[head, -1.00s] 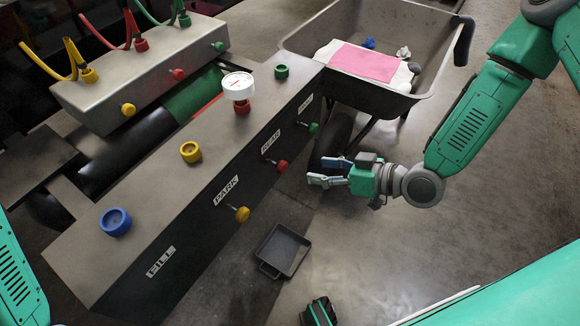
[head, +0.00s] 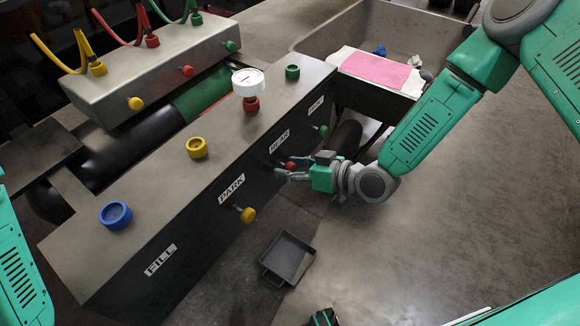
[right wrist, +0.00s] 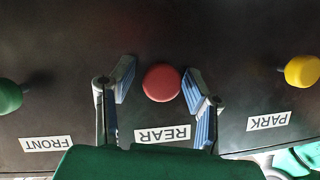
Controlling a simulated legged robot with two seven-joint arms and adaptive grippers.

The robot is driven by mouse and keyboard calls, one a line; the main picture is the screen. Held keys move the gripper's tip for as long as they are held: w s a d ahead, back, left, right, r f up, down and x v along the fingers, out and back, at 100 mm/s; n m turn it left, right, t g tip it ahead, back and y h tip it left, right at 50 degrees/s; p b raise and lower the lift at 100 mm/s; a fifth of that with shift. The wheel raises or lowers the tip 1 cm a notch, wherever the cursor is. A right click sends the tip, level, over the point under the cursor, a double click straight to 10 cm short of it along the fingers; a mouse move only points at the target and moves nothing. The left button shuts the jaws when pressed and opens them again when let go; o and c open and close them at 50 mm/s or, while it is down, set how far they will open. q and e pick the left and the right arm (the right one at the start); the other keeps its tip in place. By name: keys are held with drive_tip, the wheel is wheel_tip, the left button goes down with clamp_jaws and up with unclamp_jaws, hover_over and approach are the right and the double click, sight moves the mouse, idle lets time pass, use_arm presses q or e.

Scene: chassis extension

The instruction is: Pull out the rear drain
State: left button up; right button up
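The rear drain is a red knob (head: 289,165) on the dark side of the long metal box, below the REAR label (head: 279,141). In the right wrist view the red knob (right wrist: 161,83) sits between the two fingertips, with a gap on each side. My right gripper (head: 291,169) is open around the knob; it also shows in the right wrist view (right wrist: 158,90). No contact with the knob is visible. My left gripper is only doubtfully seen as a dark part (head: 322,318) at the bottom edge, and its fingers cannot be made out.
A yellow knob (head: 246,214) under PARK and a green knob (head: 322,131) flank the red one. A black tray (head: 288,259) lies on the floor below. The floor at right is clear.

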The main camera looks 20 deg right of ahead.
clamp_jaws()
drive_tip(key=shift+s+d+p, duration=0.5)
drive_tip(key=shift+s+d, duration=0.15)
drive_tip(key=shift+s, duration=0.15)
drive_tip(key=shift+o, duration=2.1)
unclamp_jaws()
drive_tip(key=shift+d, duration=0.1)
drive_tip(key=v, duration=1.2)
drive_tip(key=shift+f, duration=0.15)
